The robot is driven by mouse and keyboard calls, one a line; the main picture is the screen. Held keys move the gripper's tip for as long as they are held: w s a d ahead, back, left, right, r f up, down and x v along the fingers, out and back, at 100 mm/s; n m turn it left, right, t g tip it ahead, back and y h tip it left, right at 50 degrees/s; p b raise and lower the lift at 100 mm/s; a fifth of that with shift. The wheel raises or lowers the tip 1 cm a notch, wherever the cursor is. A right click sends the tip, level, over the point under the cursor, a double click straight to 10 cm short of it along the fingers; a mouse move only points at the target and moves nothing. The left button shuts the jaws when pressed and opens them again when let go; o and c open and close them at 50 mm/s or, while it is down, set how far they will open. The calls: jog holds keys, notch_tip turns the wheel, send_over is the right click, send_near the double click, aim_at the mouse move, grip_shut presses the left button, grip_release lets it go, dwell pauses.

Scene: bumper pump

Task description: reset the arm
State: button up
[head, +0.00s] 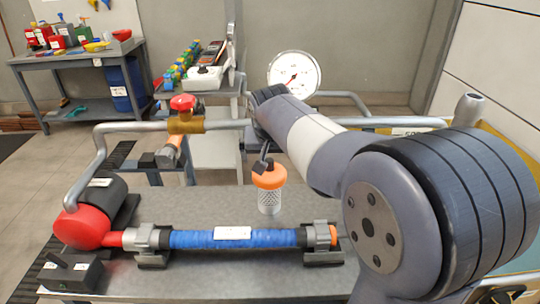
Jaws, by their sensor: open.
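My arm reaches from the lower right toward the middle of the picture, and its far end is in front of the pipe and below the gauge. My gripper (264,156) shows only as small dark parts below the arm's end, just above the orange cap of a clear container (270,197). It is open, with nothing seen held in it. The container stands upright on the grey bench (205,208). I cannot tell whether the fingers touch the cap. Part of the gripper is hidden by my arm.
A pump with a red front (84,228) is at the left, joined to a blue-wrapped tube (200,239) in grey clamps. A pipe with a red-handled valve (183,103) and a round gauge (295,72) stand behind. A workbench (70,60) with tools is farther back.

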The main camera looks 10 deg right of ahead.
aim_at(273, 160)
jog(key=b+x, duration=0.1)
jog(key=x, duration=1.2)
jog(key=shift+s+f+b, duration=0.1)
jog(key=shift+s+b, duration=0.05)
jog(key=shift+b, duration=0.2)
notch_tip(273, 160, up, 4)
jog(key=shift+f+p, duration=0.1)
jog(key=shift+p, duration=0.4)
jog(key=shift+r, duration=0.35)
jog(key=shift+s+d, duration=0.15)
jog(key=shift+d, duration=0.25)
